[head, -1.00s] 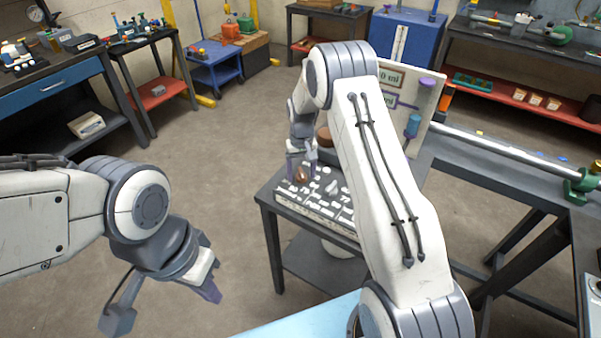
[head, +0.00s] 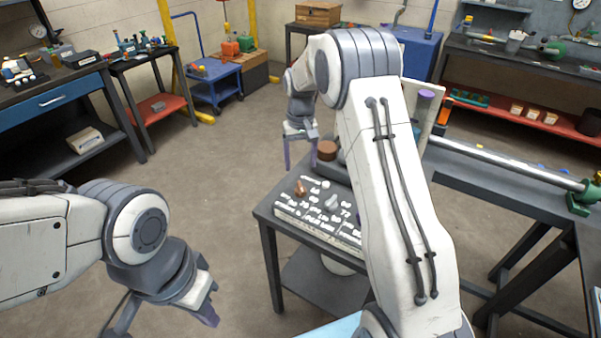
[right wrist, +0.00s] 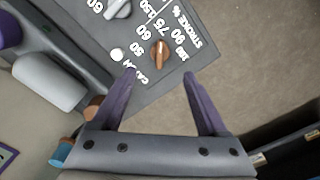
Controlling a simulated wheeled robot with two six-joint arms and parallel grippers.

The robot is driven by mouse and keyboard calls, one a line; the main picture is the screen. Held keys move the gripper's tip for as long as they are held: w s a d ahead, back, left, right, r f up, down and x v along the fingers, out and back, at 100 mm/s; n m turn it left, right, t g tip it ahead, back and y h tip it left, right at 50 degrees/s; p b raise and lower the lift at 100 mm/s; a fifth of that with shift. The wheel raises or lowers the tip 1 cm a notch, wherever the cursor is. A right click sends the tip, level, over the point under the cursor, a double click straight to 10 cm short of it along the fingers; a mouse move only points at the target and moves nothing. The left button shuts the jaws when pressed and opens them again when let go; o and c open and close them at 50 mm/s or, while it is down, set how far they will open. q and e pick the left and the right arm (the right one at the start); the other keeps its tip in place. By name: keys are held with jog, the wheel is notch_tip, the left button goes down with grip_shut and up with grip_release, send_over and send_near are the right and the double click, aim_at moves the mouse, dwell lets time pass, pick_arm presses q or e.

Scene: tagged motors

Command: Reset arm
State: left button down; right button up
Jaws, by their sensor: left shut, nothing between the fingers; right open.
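My right gripper (head: 301,152) is open and empty in the head view, above and behind a small table. Its two purple fingers (right wrist: 160,82) are spread in the right wrist view. Below it on the table is a panel (head: 318,226) with white markings. A copper-coloured knob (head: 301,188) stands on the panel; it also shows in the right wrist view (right wrist: 159,54). A grey-white knob (head: 331,201) sits beside it. My left gripper (head: 208,316) is at the lower left, shut and empty, over bare floor. My right arm hides part of the table.
A dark bench (head: 500,190) with a long metal tube (head: 510,162) stands at the right. A brown round object (head: 327,150) is at the table's back. A workbench (head: 55,95) stands at the far left. The floor between is clear.

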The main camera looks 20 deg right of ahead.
jog(key=shift+r, duration=0.2)
dwell(0.3)
jog(key=s+a+r+n, duration=0.2)
jog(key=s+a+r, duration=0.2)
jog(key=s+a, duration=0.35)
jog(key=s+a+r+n, duration=0.2)
jog(key=s+a+r, duration=0.2)
jog(key=s+a, duration=0.3)
jog(key=s+a+n, duration=0.2)
jog(key=s, duration=0.9)
jog(key=s+a+n+y, duration=0.1)
jog(key=s+a+n, duration=0.1)
jog(key=s, duration=0.9)
jog(key=shift+s+f+n, duration=0.15)
jog(key=shift+f+n, duration=0.1)
jog(key=shift+n, duration=0.15)
